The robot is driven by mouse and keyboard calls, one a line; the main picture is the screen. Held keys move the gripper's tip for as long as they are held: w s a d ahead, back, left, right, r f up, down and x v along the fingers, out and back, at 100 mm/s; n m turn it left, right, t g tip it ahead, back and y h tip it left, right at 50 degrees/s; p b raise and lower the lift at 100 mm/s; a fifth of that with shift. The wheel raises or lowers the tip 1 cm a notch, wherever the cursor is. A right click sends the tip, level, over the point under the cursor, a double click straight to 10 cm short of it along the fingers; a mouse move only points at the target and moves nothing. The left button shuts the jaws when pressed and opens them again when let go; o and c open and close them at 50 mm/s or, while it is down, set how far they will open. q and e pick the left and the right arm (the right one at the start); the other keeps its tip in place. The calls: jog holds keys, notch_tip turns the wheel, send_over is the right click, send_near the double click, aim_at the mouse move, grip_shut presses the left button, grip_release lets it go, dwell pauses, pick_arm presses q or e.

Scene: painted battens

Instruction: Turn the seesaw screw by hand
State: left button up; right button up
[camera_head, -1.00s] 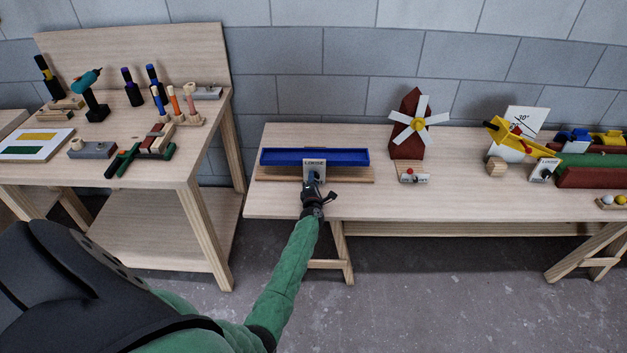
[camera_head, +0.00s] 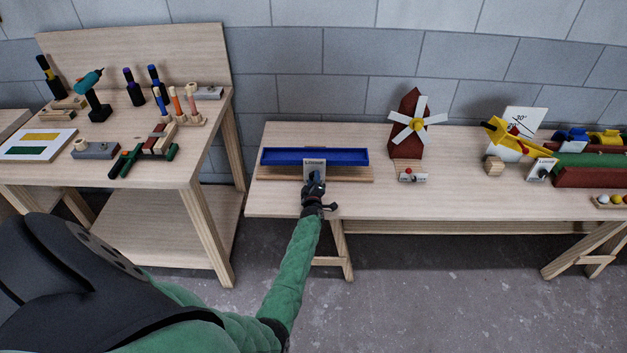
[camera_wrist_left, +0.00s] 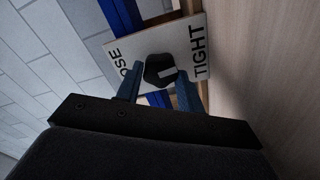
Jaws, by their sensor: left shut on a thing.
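The seesaw is a long blue trough (camera_head: 260,157) above a wooden base strip (camera_head: 275,174) on the right-hand bench. A light plate (camera_head: 310,164) stands at its front middle; in the wrist view the plate (camera_wrist_left: 197,40) is lettered with TIGHT and a partly hidden LOOSE. The screw is a dark faceted knob (camera_wrist_left: 153,72) with a pale mark on its face. My left gripper (camera_wrist_left: 159,80) has its blue fingers on both sides of the knob, shut on it. In the head view my left gripper (camera_head: 315,184) hides the knob. My right gripper is not in view.
On the same bench, a red windmill (camera_head: 407,140) and a yellow device with an angle card (camera_head: 500,130) stand to the right. The left bench (camera_head: 50,185) holds a drill (camera_head: 97,105) and several tools. Floor shows between the benches.

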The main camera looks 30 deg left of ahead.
pick_arm(q)
jog(key=shift+d+m, duration=0.1)
jog(key=shift+m, duration=0.3)
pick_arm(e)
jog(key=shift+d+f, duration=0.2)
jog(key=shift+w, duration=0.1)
pick_arm(q)
jog(key=o, duration=1)
jog(key=shift+f, duration=0.1)
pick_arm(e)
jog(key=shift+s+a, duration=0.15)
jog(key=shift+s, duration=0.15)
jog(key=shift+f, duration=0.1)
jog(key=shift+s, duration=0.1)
